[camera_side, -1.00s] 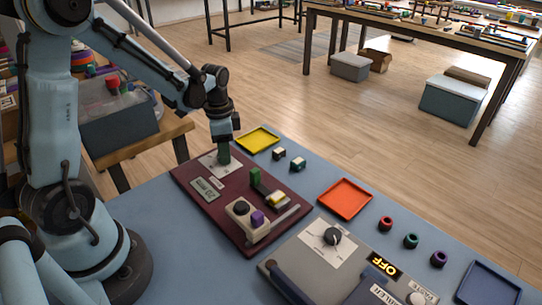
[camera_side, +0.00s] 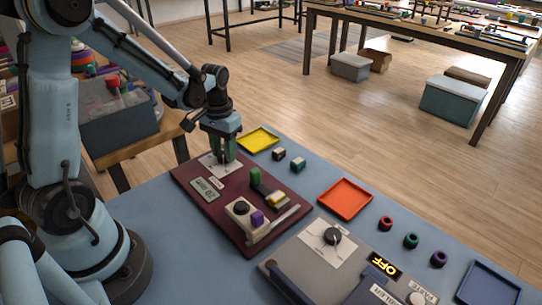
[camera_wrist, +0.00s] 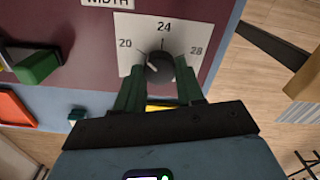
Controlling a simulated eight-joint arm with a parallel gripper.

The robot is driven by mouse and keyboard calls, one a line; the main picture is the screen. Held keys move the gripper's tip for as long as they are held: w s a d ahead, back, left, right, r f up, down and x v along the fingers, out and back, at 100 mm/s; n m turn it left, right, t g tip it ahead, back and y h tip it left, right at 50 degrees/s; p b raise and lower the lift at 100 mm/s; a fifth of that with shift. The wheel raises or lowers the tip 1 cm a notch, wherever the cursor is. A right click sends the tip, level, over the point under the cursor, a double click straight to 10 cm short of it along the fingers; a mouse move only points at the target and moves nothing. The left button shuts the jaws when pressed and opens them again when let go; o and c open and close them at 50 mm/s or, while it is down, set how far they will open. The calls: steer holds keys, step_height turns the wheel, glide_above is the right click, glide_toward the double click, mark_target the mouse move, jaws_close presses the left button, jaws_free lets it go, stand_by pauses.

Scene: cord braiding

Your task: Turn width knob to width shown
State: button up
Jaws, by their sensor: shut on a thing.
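The dark width knob (camera_wrist: 160,66) stands on a white dial plate (camera_wrist: 124,36) marked 20, 24 and 28, under a WIDTH label (camera_wrist: 108,2). My gripper (camera_wrist: 158,78) is shut on the knob, with a green finger on either side of it. A short pale mark shows on the knob's left side, but I cannot tell for certain which number it points to. In the side view my gripper (camera_side: 223,160) points down at the dial plate (camera_side: 209,163) on the maroon board (camera_side: 191,177). A small grey-green display (camera_side: 207,188) lies beside the plate; its reading is too small to trust.
A green block (camera_side: 255,175) and a beige box with dark and purple knobs (camera_side: 245,214) share the board. A yellow tray (camera_side: 257,140) lies behind my gripper. An orange tray (camera_side: 345,199) and a grey machine with an OFF sign (camera_side: 384,265) are to the right.

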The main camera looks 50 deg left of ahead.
steer(key=shift+n, duration=0.8)
steer(key=o, duration=1)
steer(key=shift+o, duration=0.2)
steer(key=shift+r, duration=0.15)
step_height(320, 180, up, 12)
step_height(320, 180, up, 7)
glide_above(224, 153)
stand_by(0.6)
